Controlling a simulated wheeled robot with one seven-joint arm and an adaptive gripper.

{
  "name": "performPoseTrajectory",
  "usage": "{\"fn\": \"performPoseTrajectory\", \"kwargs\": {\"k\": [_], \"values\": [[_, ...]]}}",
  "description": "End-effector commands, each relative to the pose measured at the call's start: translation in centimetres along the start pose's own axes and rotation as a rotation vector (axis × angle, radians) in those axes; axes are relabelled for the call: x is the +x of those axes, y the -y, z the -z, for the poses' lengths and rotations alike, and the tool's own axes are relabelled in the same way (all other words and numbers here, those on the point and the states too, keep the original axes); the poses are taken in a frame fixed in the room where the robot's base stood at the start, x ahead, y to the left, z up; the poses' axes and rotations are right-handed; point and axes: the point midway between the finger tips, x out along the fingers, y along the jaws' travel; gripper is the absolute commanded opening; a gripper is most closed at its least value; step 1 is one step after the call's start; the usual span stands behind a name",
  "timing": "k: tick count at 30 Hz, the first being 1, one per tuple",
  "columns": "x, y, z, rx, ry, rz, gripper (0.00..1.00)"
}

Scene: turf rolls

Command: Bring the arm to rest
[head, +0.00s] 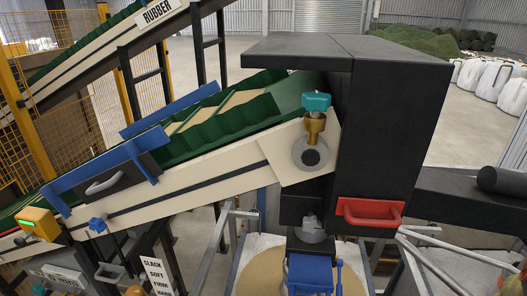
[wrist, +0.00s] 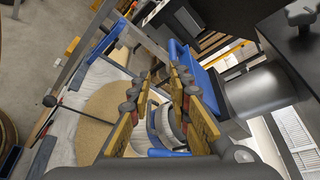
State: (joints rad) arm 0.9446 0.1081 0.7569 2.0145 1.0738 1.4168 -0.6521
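My gripper (wrist: 163,78) shows in the wrist view, with two yellow-orange fingers and dark joints reaching up from the bottom edge. The fingertips are apart and I see nothing held between them. Behind the fingers are a blue and white curved part (wrist: 165,128) and a blue panel (wrist: 190,65); I cannot tell how far they are from the fingers. I cannot make out my gripper in the head view.
A sloped conveyor (head: 210,165) with a green belt runs up to a black hood (head: 390,110) with a red handle (head: 370,212). A teal-topped brass valve (head: 316,112) sits on its side. Below is a white bag (head: 243,252) with tan grain (head: 262,275). White sacks (head: 490,80) stand behind.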

Motion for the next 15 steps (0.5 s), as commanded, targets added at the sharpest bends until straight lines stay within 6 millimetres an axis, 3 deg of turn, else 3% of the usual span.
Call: {"fn": "performPoseTrajectory", "kwargs": {"k": [3,6,10,15], "values": [[-0.1,-3.8,-1.3,0.105,0.007,-0.144,0.19],[-1.1,-6.0,-2.4,0.129,-0.019,-0.293,0.19],[-2.3,-8.0,-3.4,0.085,-0.069,-0.511,0.19],[-4.0,-9.0,-3.7,-0.063,-0.171,-0.775,0.19]]}}
